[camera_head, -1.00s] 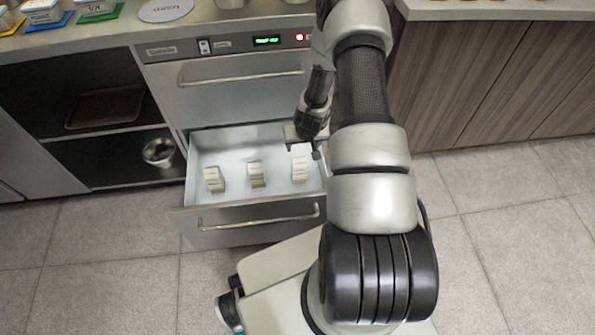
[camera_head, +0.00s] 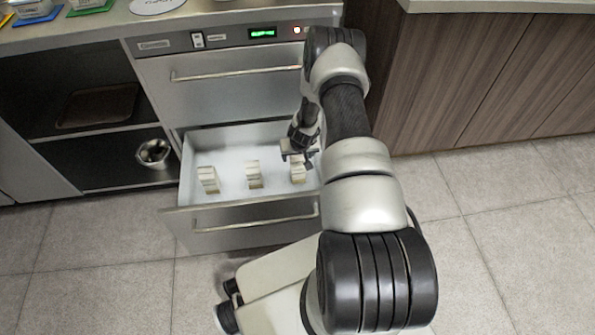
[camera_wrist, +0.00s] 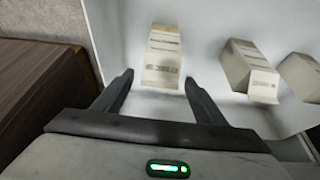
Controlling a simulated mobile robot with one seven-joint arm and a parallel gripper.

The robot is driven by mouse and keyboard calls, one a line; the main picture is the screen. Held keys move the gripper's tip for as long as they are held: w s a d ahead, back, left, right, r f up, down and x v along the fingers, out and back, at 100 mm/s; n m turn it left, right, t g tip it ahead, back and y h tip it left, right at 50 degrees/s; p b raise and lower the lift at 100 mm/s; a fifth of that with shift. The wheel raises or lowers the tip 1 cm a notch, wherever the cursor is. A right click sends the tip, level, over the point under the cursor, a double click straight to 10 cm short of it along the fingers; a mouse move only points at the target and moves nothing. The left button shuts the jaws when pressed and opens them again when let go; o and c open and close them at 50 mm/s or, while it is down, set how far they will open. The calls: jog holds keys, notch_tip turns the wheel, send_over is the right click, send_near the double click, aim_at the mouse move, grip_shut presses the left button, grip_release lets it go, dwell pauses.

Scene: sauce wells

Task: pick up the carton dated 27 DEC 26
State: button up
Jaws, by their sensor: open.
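Three small cream cartons stand in a row in the open drawer (camera_head: 228,203): a left carton (camera_head: 208,180), a middle carton (camera_head: 254,175) and a right carton (camera_head: 298,174). Their printed dates are too blurred to read, so I cannot tell which is 27 DEC 26. My gripper (camera_head: 298,154) is over the drawer by the right carton, partly covering it. In the wrist view my gripper (camera_wrist: 158,80) is open and empty. That nearest carton (camera_wrist: 163,48) lies ahead, lined up between the fingertips. The other two, the middle carton (camera_wrist: 236,68) and the far carton (camera_wrist: 303,76), stand to the right.
The drawer's side wall runs close to my gripper, with a wooden cabinet (camera_head: 470,85) beyond. A closed drawer (camera_head: 235,90) sits above the open one. A metal bowl (camera_head: 153,153) and a brown tray (camera_head: 98,106) are on shelves at left. The drawer floor between cartons is clear.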

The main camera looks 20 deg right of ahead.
jog(key=shift+w+f, duration=0.1)
grip_shut()
dwell(0.3)
